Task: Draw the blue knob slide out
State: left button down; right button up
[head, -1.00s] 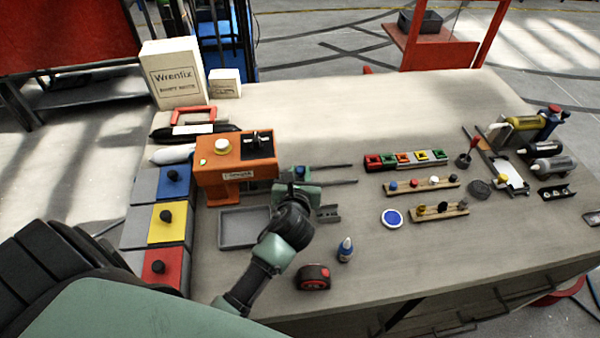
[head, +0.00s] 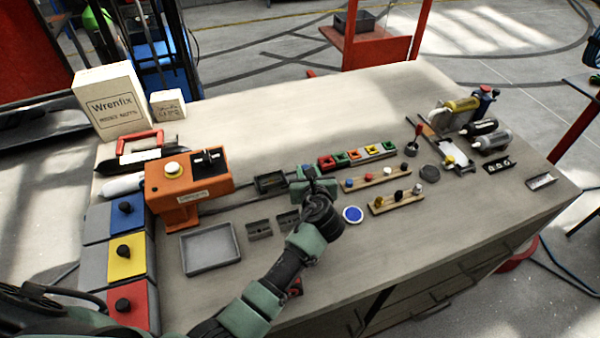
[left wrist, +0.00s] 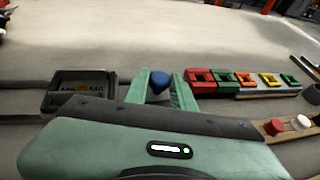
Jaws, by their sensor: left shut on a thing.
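The blue knob (left wrist: 159,82) sits between the two green fingers of my left gripper (left wrist: 160,88) in the left wrist view. The slide's dark tray (head: 270,182) stands out to the right of the orange press (head: 188,180), on rails between press and gripper. In the left wrist view the tray (left wrist: 78,78) lies just left of the fingers, with small yellow and dark details inside. My right gripper is not in view.
A strip of coloured square blocks (head: 357,155) lies right of and behind the gripper. Peg racks (head: 397,203) and a blue disc (head: 352,214) lie to the right. A grey tray (head: 210,248) lies in front of the press.

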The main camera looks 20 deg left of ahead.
pick_arm(q)
jog(key=shift+d, duration=0.15)
jog(key=c, duration=1.3)
grip_release()
jog(key=shift+o, duration=0.7)
jog(key=shift+w+d, duration=0.1)
jog(key=shift+w, duration=0.1)
jog(key=b+v, duration=0.1)
jog(key=v, duration=0.6)
jog(key=shift+s+d+r, duration=0.1)
jog(key=shift+s+r, duration=0.05)
jog(key=shift+s, duration=0.2)
jog(key=shift+d, duration=0.1)
